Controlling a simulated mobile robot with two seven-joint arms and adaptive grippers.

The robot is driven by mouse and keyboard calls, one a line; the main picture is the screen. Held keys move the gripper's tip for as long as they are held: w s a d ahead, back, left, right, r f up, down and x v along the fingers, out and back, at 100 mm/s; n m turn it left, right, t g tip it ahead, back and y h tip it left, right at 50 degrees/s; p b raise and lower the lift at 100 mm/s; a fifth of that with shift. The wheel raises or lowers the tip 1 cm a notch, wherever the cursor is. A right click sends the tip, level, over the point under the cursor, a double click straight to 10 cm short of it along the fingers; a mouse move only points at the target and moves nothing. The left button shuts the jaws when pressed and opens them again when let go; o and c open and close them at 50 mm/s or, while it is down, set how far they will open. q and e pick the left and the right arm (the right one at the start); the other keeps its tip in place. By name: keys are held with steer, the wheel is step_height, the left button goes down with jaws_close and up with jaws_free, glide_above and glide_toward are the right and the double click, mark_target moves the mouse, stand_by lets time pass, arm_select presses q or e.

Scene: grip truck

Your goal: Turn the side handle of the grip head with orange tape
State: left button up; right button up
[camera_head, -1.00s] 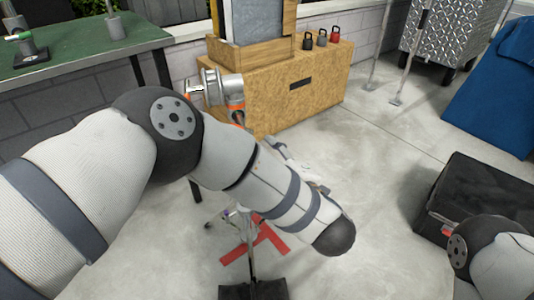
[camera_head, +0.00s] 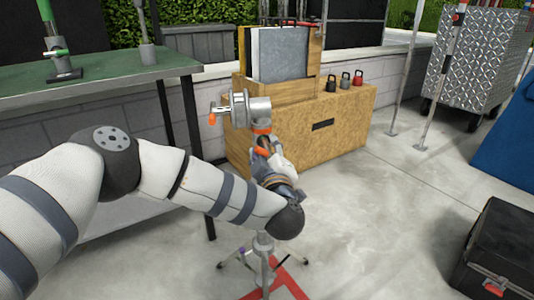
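The grey metal grip head (camera_head: 238,106) stands on top of a light stand (camera_head: 264,268), with orange tape (camera_head: 262,129) just below the head. Its side handle (camera_head: 214,112) sticks out to the left and has an orange end. My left arm comes in from the left, and its forearm turns up towards the head. My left gripper (camera_head: 263,148) is just below the grip head, close to the stand. Its fingers are small and partly hidden, so I cannot tell whether they are open or touching anything. My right gripper is out of view.
A wooden crate (camera_head: 345,105) behind the stand holds upright panels and several small weights. A green-topped table (camera_head: 110,72) is at the left. A black case (camera_head: 500,250) lies at the right. Red tape marks the floor under the stand. The concrete floor at centre right is clear.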

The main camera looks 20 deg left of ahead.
arm_select(q)
steer(key=shift+w, duration=0.1)
jaws_close()
steer(key=shift+r, duration=0.1)
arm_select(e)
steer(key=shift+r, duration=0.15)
arm_select(q)
steer(key=shift+r+m+p, duration=0.2)
steer(key=shift+m+p, duration=0.6)
steer(key=shift+p, duration=0.25)
steer(key=m+p, duration=0.2)
steer(key=shift+m, duration=0.3)
steer(key=shift+f+m+p, duration=0.1)
steer(key=shift+m+p, duration=0.55)
steer(key=shift+m, duration=0.45)
steer(key=shift+f+m+y+p, duration=0.15)
steer(key=shift+m+y+p, duration=0.25)
steer(key=shift+m, duration=0.7)
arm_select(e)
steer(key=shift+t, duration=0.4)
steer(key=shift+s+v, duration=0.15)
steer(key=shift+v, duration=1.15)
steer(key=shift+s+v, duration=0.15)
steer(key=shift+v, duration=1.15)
arm_select(q)
steer(key=shift+m, duration=0.3)
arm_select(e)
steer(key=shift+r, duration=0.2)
